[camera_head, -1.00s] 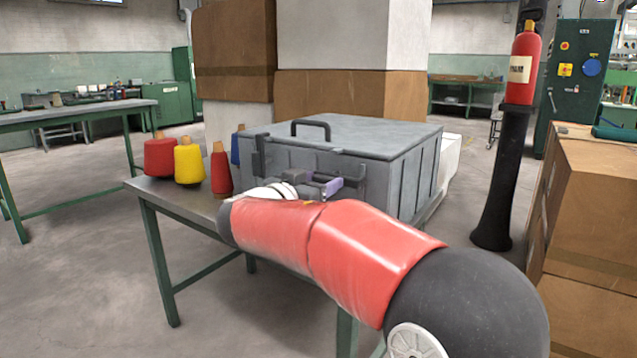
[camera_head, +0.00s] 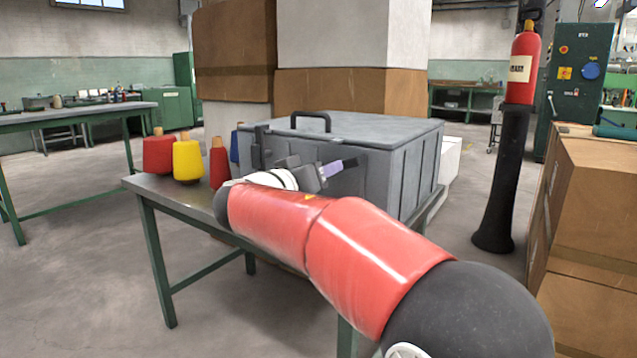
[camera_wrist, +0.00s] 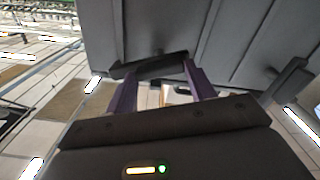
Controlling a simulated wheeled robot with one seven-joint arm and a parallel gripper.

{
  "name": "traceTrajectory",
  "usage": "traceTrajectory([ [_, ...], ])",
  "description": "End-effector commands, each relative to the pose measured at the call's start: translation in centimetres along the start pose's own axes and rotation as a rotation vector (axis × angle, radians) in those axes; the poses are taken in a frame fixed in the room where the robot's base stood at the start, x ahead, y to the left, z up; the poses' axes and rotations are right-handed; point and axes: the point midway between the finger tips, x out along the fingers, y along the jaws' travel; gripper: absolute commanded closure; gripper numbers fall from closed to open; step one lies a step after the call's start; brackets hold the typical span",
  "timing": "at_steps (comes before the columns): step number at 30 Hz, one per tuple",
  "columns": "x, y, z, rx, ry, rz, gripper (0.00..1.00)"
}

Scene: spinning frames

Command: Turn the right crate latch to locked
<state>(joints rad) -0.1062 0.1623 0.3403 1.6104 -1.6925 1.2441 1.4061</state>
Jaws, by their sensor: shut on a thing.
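The grey crate (camera_head: 400,165) sits on the table with its lid down. Its right latch (camera_head: 349,163) is a dark bar on the front face, sloping up to the right. My gripper (camera_head: 334,168) has purple fingers and is shut on this latch. In the wrist view the latch bar (camera_wrist: 150,66) runs between the two finger tips. The left latch (camera_head: 258,147) stands upright at the crate's left front; a second dark bar (camera_wrist: 288,78) shows at right in the wrist view. My wrist and arm hide part of the crate's lower front.
Red (camera_head: 158,154) and yellow (camera_head: 187,160) thread cones and a smaller red cone (camera_head: 219,164) stand left of the crate on the table (camera_head: 160,186). Cardboard boxes (camera_head: 590,210) and a black post (camera_head: 505,180) with a fire extinguisher stand at right.

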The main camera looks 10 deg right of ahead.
Motion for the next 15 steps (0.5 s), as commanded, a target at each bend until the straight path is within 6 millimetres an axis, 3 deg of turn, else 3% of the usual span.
traceTrajectory([
  [15,-0.07,-0.28,0.14,-0.491,0.0,-0.001,0.87],
])
